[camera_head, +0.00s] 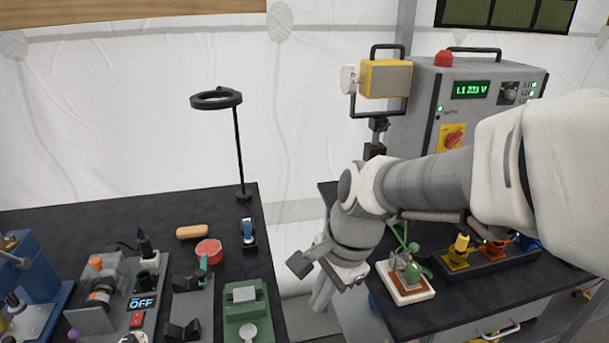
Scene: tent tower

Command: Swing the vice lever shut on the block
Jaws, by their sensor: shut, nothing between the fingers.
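My gripper (340,280) hangs over the gap between the two benches, pointing down. It is shut and empty, and its fingertips are small and partly hidden. On the left bench a green fixture (232,312) holds a grey block (244,294), with a round grey disc in front of it. On the right bench a small board (410,294) carries a metal-and-green mechanism with an upright green lever (399,236), just right of my gripper and apart from it. I cannot tell for sure which of these is the vice.
The left bench (90,222) also carries a grey fixture with dark blocks (183,330), a red round tin (209,251) and a magnifier stand (239,150). Yellow and orange clamps (458,254) stand right of the board. A grey power cabinet (425,110) stands behind.

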